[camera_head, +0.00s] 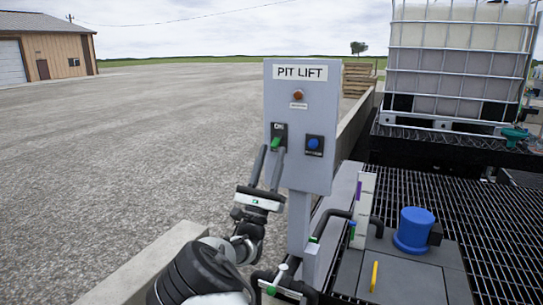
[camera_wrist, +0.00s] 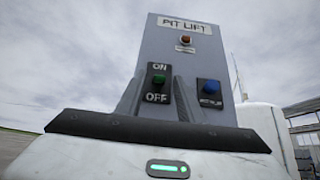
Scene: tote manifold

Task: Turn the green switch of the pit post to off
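The pit post is a grey box (camera_head: 300,110) labelled PIT LIFT on a grey column. Its green switch (camera_head: 276,144) sits on a black plate at the box's lower left. In the wrist view the green switch (camera_wrist: 158,79) lies between the words ON and OFF; which way it is set is too small to tell. My gripper (camera_head: 268,150) is open, its two fingers reaching up towards the switch. In the wrist view my gripper (camera_wrist: 158,92) shows one finger on each side of the switch plate. Whether the fingers touch the switch cannot be told.
A blue button (camera_head: 313,144) is right of the switch, and an amber lamp (camera_head: 298,96) is above. A black grating (camera_head: 480,220), a blue-capped fitting (camera_head: 413,230) and a caged tank (camera_head: 460,60) are at right. Open gravel (camera_head: 130,150) lies left.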

